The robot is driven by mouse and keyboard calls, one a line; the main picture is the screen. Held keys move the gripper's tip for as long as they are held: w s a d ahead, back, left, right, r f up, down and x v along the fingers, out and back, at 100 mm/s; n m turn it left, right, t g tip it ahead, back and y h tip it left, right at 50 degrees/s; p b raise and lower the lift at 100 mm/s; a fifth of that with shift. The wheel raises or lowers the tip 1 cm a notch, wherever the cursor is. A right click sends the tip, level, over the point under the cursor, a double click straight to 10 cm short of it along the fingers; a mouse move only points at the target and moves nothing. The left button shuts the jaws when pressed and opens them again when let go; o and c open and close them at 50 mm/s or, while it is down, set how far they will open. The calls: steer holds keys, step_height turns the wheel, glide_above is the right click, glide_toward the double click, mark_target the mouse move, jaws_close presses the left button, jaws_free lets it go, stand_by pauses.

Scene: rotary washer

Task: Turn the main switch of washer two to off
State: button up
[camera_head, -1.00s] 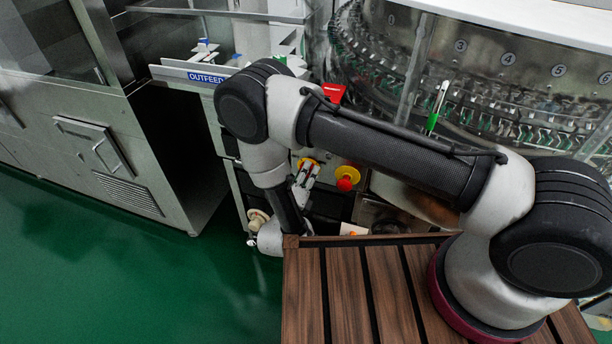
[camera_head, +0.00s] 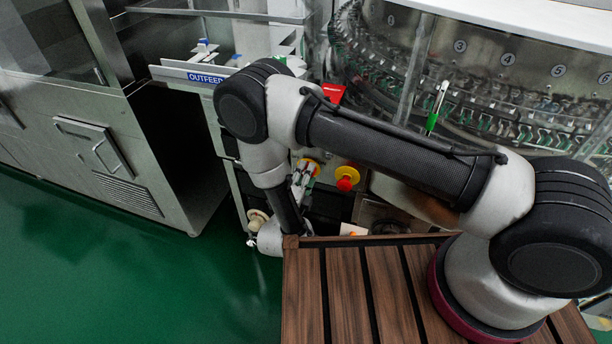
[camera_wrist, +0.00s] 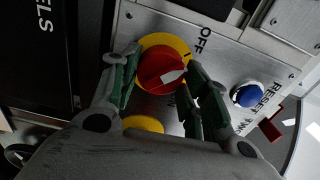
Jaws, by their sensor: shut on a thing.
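In the wrist view the main switch (camera_wrist: 160,70) is a red knob on a yellow ring, set in a grey panel. Its white pointer mark slants to the right, between the OFF label (camera_wrist: 204,40) at upper right and the partly hidden ON label below. My gripper (camera_wrist: 163,76) is shut on the red knob, one green-padded finger on each side.
A blue RESET button (camera_wrist: 247,94) sits close to the right finger. Part of a yellow round piece (camera_wrist: 143,124) shows below the knob. In the head view a red button on yellow (camera_head: 347,178) is right of my gripper. The OUTFEED tray (camera_head: 205,78) is above, and green floor is open at left.

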steer(key=o, duration=1)
steer(key=o, duration=0.3)
steer(key=r, duration=0.9)
steer(key=shift+w+a+r, duration=0.1)
steer(key=shift+w, duration=0.25)
steer(key=shift+s+r, duration=0.15)
steer(key=shift+r, duration=0.2)
steer(key=shift+s+r, duration=0.3)
steer(key=shift+s, duration=0.1)
steer(key=shift+c, duration=1.4)
steer(key=shift+w+f, duration=0.1)
steer(key=shift+f, duration=0.15)
